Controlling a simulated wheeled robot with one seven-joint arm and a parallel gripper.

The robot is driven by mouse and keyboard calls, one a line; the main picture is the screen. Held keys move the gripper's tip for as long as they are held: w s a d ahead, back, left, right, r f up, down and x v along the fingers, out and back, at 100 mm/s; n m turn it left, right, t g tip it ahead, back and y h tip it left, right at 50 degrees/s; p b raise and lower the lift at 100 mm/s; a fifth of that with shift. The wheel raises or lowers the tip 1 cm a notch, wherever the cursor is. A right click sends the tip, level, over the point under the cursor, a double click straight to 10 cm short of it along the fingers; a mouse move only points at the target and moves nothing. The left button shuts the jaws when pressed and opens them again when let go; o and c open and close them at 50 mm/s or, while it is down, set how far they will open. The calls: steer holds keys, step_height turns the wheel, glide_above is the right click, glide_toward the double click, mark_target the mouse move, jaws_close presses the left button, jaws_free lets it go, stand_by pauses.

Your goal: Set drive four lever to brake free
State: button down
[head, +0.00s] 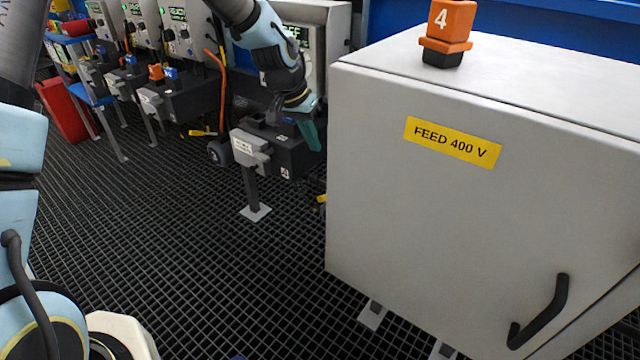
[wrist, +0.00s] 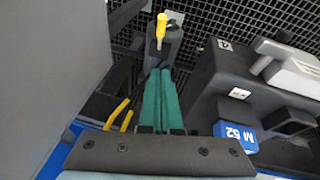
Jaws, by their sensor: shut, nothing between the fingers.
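The drive four unit is a dark box (head: 285,150) marked 4 on a grey stand, left of the cabinet in the head view. It also shows at the right of the wrist view (wrist: 215,85). A yellow lever handle (wrist: 160,30) stands on a grey housing (wrist: 165,48) at the top of the wrist view. My gripper (wrist: 161,73) has its teal fingers together and empty. The fingertips point at the grey housing, just short of the yellow handle in the picture; I cannot tell if they touch. In the head view my gripper (head: 311,135) is beside the drive's right end, and the lever is not clear.
A large grey cabinet (head: 420,220) labelled FEED 400 V fills the right, with an orange block (head: 447,35) marked 4 on top. Similar drives (head: 185,98) stand in a row at left. A blue M 52 block (wrist: 236,134) is right of my fingers. Open grating lies in front.

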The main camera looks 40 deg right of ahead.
glide_above(318, 198)
steer(key=w+d, duration=0.3)
steer(key=d, duration=0.1)
step_height(318, 198, down, 9)
steer(key=f, duration=0.1)
steer(key=s+a+f, duration=0.1)
steer(key=f, duration=0.2)
steer(key=shift+s+a, duration=0.2)
steer(key=shift+s, duration=0.15)
steer(key=shift+f, duration=0.1)
steer(key=f+h+b, duration=0.1)
steer(key=a+f+h+b, duration=0.1)
steer(key=a+f+b, duration=0.1)
steer(key=b, duration=0.1)
steer(key=shift+s+t+h, duration=0.25)
steer(key=shift+t+h, duration=0.05)
steer(key=shift+h, duration=0.1)
steer(key=shift+s+a+f+h+b, duration=0.1)
steer(key=shift+a+h+b, duration=0.2)
steer(key=shift+h+b, duration=0.3)
steer(key=shift+s+a+f+h+b, duration=0.1)
steer(key=shift+a+h+b, duration=0.15)
steer(key=shift+h+b, duration=0.3)
